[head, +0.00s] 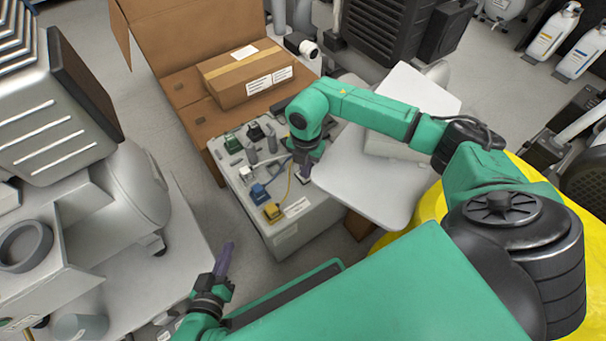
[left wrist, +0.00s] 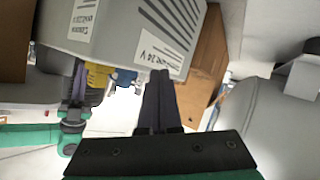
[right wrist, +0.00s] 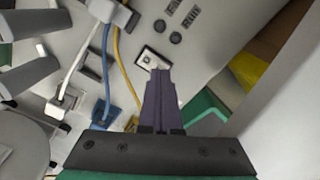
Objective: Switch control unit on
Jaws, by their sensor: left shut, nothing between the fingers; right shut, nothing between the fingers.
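The control unit (head: 292,232) is a light grey box with connectors and cables on its top, in the middle of the head view. Its labelled side (left wrist: 112,25) shows in the left wrist view. In the right wrist view a small switch with a pale plate (right wrist: 146,58) sits on its panel. My right gripper (head: 304,174) is shut and empty, over the panel's right part. Its tips (right wrist: 160,73) overlap the switch's lower edge; I cannot tell whether they touch. My left gripper (head: 226,258) is shut and empty, low and left of the unit; its tips also show in the left wrist view (left wrist: 158,75).
White, blue and yellow cables (right wrist: 107,65) run across the panel beside my right fingers. A closed cardboard box (head: 246,76) lies behind the unit. A light grey board (head: 365,175) stands close on its right. Grey machinery (head: 115,195) fills the left; floor shows between.

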